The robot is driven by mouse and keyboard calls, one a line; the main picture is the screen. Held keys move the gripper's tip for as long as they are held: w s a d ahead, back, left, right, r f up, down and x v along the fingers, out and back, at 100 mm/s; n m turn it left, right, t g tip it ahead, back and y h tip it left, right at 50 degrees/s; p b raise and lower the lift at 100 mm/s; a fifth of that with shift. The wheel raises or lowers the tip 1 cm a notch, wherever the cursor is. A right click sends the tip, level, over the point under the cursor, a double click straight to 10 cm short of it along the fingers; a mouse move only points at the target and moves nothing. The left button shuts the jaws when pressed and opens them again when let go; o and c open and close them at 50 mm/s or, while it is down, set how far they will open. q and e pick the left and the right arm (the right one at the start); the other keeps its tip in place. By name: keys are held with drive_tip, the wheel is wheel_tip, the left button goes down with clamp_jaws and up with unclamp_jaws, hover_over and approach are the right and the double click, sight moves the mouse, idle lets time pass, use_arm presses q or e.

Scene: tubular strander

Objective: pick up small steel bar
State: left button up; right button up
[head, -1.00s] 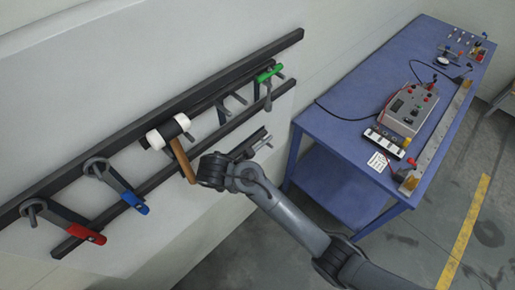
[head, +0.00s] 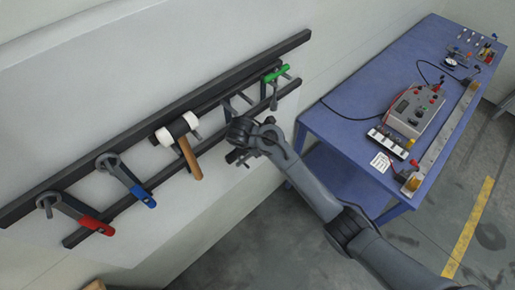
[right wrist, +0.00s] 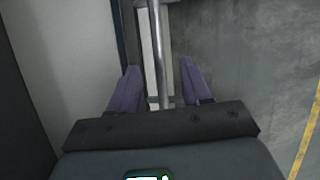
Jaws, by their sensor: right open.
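A slim steel bar (right wrist: 157,45) runs lengthwise between the fingers of my right gripper (right wrist: 159,68) in the right wrist view. The two purple fingers are open, one on each side of the bar, with gaps on both sides. How deep the bar sits between them cannot be told. In the head view my right arm reaches up to the wall rack, and its wrist hides the fingers and most of what is behind it. I cannot pick out the bar for sure there. My left gripper is not in view.
Black wall rails (head: 160,125) hold a red-handled tool (head: 97,226), a blue-handled tool (head: 143,195), a white-headed mallet (head: 190,155) and a green-handled tool (head: 277,73). A blue table (head: 345,120) with a control box (head: 415,112) stands at right. Floor between is clear.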

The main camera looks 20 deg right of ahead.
drive_tip(key=shift+x, duration=1.6)
drive_tip(key=shift+w+d+r, duration=0.1)
drive_tip(key=shift+d, duration=0.05)
drive_tip(key=shift+c, duration=0.3)
clamp_jaws()
